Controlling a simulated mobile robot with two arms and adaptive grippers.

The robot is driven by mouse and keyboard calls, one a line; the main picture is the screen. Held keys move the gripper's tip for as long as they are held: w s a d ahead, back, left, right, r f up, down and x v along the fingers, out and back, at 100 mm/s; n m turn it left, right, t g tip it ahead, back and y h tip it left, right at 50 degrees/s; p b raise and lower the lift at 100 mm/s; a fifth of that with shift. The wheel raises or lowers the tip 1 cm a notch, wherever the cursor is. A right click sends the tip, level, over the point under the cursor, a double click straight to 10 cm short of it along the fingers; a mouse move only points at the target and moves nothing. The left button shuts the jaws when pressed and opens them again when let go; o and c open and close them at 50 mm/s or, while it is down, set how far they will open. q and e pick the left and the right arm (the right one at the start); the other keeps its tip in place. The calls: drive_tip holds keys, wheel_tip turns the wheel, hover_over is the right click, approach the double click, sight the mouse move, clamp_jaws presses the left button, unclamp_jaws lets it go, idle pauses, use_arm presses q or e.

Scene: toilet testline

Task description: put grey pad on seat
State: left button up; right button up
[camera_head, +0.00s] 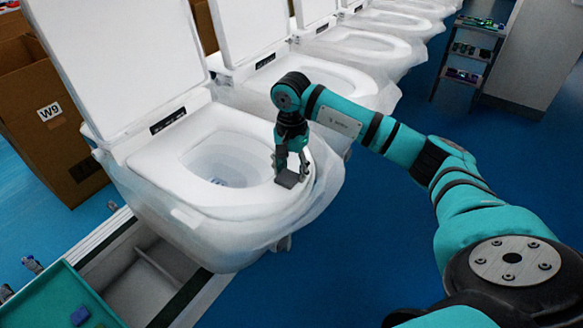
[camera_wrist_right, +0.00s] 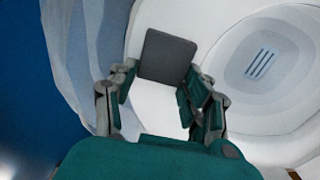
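The grey pad (camera_head: 288,179) is a small dark square at the right side of the nearest toilet's white seat (camera_head: 170,182). My right gripper (camera_head: 291,168) points down over that part of the seat, with a fingertip at each side of the pad. In the right wrist view the pad (camera_wrist_right: 167,56) lies between the fingertips (camera_wrist_right: 160,72), which look flush with its opposite edges. The pad is on or just above the seat; its underside is hidden. The toilet bowl (camera_wrist_right: 265,62) is to the right in that view. My left gripper is not in view.
The raised lid (camera_head: 125,60) stands behind the seat, and clear wrapping (camera_head: 250,235) covers the toilet's outside. More toilets (camera_head: 365,45) stand in a row behind. A cardboard box (camera_head: 50,120) and a green tray (camera_head: 55,300) are on the left.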

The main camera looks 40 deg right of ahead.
sight(291, 171)
drive_tip(key=o, duration=0.4)
drive_tip(key=shift+c, duration=0.2)
drive_tip(key=shift+r, duration=0.1)
drive_tip(key=shift+r, duration=0.2)
wheel_tip(291, 171, up, 12)
drive_tip(key=b, duration=0.2)
drive_tip(key=shift+f, duration=0.15)
